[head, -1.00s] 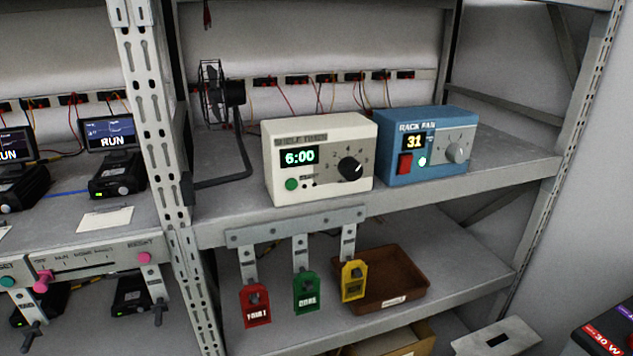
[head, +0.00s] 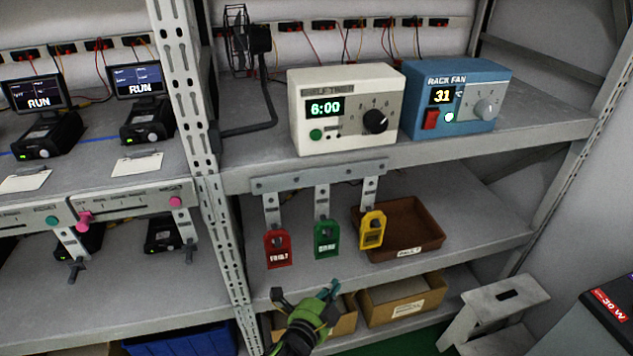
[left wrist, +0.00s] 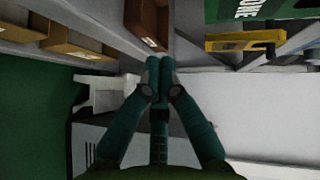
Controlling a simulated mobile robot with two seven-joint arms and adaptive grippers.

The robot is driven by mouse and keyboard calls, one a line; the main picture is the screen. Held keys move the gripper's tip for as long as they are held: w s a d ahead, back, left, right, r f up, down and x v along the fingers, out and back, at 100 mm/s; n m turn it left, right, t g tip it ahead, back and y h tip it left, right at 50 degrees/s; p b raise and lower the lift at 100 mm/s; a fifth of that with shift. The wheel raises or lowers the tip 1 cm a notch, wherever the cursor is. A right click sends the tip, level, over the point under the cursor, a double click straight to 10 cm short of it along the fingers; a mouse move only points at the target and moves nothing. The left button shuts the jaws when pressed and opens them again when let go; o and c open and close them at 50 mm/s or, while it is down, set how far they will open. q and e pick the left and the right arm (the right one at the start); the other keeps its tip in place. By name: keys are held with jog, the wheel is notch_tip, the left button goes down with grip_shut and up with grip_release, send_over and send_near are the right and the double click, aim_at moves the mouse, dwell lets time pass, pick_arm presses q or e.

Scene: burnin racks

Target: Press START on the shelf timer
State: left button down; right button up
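The cream shelf timer (head: 348,148) stands on the upper shelf of the right rack, its display reading 6:00. Its round green button (head: 316,134) is at the lower left of the front, and a black dial is at the right; the small label beside the button is too blurred to read. My left gripper (head: 332,286) is low in the head view, below the timer and the hanging tags, apart from both. In the left wrist view its teal fingers (left wrist: 159,62) meet at the tips with nothing between them. My right gripper is not in view.
A blue rack fan box (head: 457,132) showing 31 stands right of the timer. Red, green (head: 326,239) and yellow (head: 372,231) tags hang from a bar below the shelf edge. A brown tray (head: 420,240) sits behind them. A rack post (head: 192,110) rises at left.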

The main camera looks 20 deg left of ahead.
aim_at(316, 135)
pick_arm(q)
notch_tip(316, 135, up, 33)
jog(key=s+m+t+p, duration=0.1)
jog(key=m+t, duration=0.5)
jog(key=t, duration=0.1)
jog(key=shift+s+a+f+t+h+p, duration=0.15)
jog(key=shift+s+t+h+p, duration=0.1)
jog(key=shift+t+h+p, duration=0.05)
jog(key=shift+w+a, duration=0.8)
jog(key=shift+w, duration=0.4)
jog(key=shift+w+a, duration=0.85)
jog(key=shift+w, duration=0.4)
jog(key=shift+w+a, duration=0.8)
jog(key=shift+w, duration=0.4)
jog(key=shift+w+a, duration=0.25)
jog(key=shift+w, duration=0.1)
